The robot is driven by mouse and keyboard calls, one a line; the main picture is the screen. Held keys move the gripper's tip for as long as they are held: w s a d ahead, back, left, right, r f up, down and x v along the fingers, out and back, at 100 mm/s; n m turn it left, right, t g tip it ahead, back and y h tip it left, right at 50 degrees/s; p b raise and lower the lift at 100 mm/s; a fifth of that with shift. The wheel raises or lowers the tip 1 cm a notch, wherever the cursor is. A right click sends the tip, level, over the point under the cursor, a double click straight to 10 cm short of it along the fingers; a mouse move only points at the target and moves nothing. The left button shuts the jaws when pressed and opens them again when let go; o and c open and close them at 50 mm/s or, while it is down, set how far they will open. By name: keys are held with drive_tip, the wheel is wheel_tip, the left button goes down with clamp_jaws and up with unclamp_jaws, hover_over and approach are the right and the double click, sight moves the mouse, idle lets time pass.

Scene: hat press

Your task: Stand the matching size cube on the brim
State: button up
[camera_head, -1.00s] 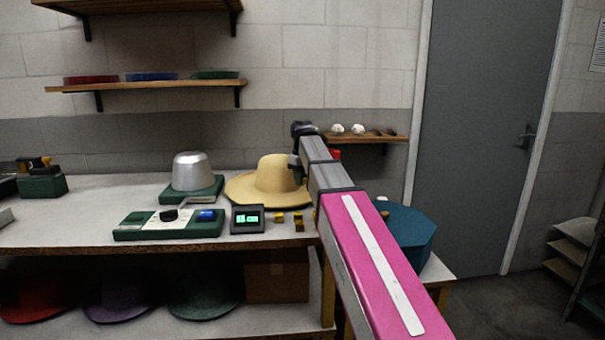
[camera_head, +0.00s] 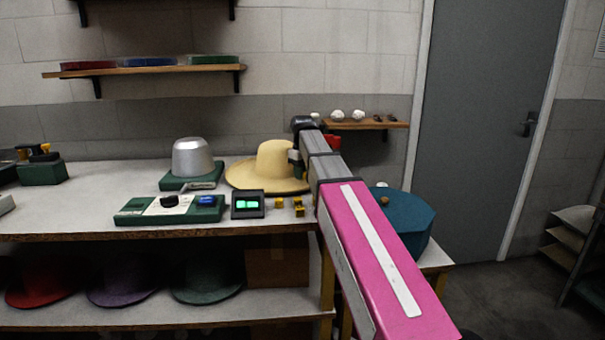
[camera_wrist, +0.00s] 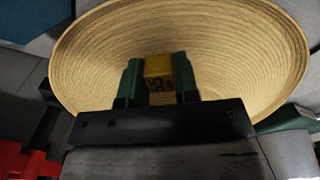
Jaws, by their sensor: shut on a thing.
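My gripper (camera_wrist: 158,80) is shut on a yellow cube (camera_wrist: 158,66) with dark digits on its face, which look like 55 but are hard to read. The straw-coloured hat (camera_head: 262,180) sits on the worktable, and its ringed brim (camera_wrist: 235,45) fills much of the wrist view behind the cube. In the head view my gripper (camera_head: 297,170) is at the right side of the hat's crown, over the brim; the cube is hidden there. I cannot tell whether the cube touches the brim. Several other small yellow cubes (camera_head: 299,211) stand on the table in front of the hat.
A small screen (camera_head: 248,205) with a blurred green readout stands left of the loose cubes. A green control box (camera_head: 168,210) and a metal hat block (camera_head: 192,158) are further left. A wall shelf (camera_head: 368,125) is behind.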

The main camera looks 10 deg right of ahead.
drive_tip(key=shift+f, duration=0.85)
idle(0.3)
drive_tip(key=o, duration=1)
drive_tip(key=shift+c, duration=0.2)
